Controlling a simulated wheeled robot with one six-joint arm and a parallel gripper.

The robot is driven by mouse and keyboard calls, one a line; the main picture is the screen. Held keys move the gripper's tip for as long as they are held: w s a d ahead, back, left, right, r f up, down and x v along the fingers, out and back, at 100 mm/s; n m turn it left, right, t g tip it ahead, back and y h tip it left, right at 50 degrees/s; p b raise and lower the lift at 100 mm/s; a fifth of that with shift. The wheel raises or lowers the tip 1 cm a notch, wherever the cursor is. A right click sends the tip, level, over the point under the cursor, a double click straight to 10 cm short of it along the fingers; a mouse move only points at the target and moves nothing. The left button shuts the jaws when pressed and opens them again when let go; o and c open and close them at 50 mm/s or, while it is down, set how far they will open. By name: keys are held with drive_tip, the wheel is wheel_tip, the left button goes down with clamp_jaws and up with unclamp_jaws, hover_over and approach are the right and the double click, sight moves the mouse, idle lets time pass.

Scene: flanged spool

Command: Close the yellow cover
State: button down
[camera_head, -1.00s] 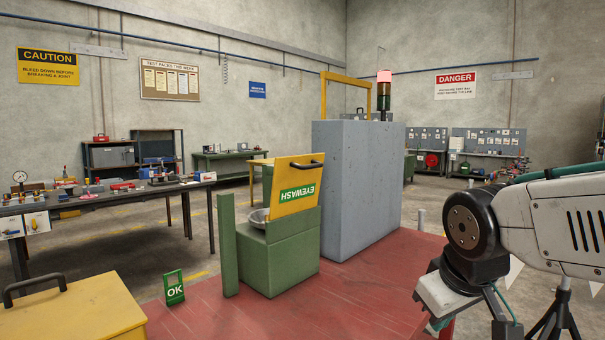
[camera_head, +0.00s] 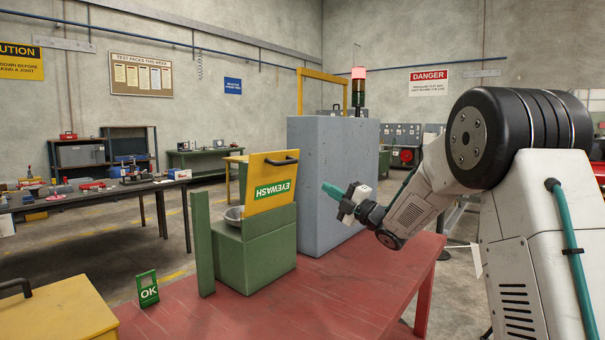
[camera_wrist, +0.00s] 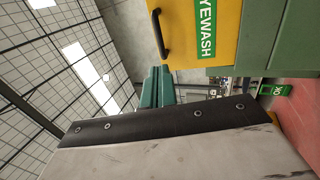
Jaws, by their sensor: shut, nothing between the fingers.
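The yellow cover (camera_head: 271,178) stands raised, upright and leaning slightly back, on the green eyewash box (camera_head: 258,256). It has a black handle (camera_head: 283,161) near its top and an upside-down EYEWASH label.
A tall grey block (camera_head: 333,185) stands behind the box. A green post (camera_head: 203,245) and an OK sign (camera_head: 147,289) stand to its left. Another yellow lid with a handle (camera_head: 62,312) is at front left. The red platform (camera_head: 330,305) is clear in front.

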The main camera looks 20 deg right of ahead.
sight(289, 163)
drive_tip(key=x, duration=1.4)
drive_tip(key=shift+r, duration=0.15)
